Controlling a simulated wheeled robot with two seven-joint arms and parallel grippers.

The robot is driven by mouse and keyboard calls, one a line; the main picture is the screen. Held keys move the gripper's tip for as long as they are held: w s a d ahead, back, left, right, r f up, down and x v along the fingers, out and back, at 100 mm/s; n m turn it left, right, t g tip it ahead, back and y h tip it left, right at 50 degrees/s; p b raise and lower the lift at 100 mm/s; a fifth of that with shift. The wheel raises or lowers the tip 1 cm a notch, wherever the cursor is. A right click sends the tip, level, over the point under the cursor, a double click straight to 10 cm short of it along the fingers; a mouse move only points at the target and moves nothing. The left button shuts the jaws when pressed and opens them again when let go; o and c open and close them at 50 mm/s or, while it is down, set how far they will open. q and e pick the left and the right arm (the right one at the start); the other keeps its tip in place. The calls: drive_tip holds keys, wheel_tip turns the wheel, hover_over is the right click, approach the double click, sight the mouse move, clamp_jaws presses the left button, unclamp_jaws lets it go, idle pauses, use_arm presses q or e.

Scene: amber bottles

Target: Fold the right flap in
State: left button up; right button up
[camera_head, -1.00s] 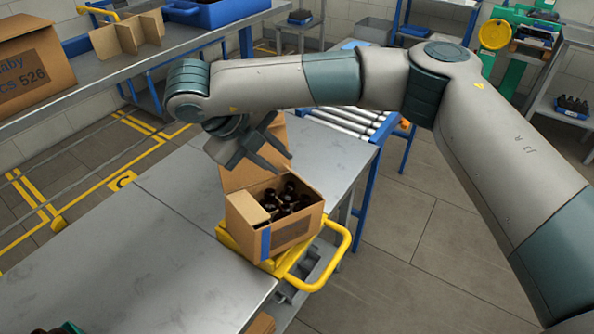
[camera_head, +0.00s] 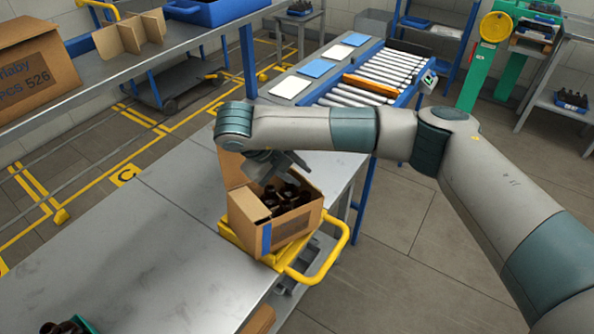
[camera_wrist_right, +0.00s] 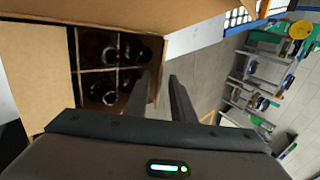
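My left gripper is out of view.
The metal table (camera_head: 150,250) is mostly clear. A roller conveyor (camera_head: 365,78) is behind. A shelf at the upper left holds a large box (camera_head: 35,60) and a cardboard divider (camera_head: 128,35).

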drive_tip(key=shift+c, duration=0.6)
clamp_jaws()
drive_tip(key=shift+s+a+f+t+h+b, duration=0.2)
drive_tip(key=shift+a+f+t+h+b, duration=0.1)
drive_tip(key=shift+t+h+b, duration=0.25)
drive_tip(key=shift+s+a+f+t+h+b, duration=0.25)
drive_tip(key=shift+t+h+b, duration=0.1)
drive_tip(key=shift+h+b, duration=0.25)
drive_tip(key=shift+d, duration=0.1)
drive_tip(key=shift+o, duration=0.6)
unclamp_jaws()
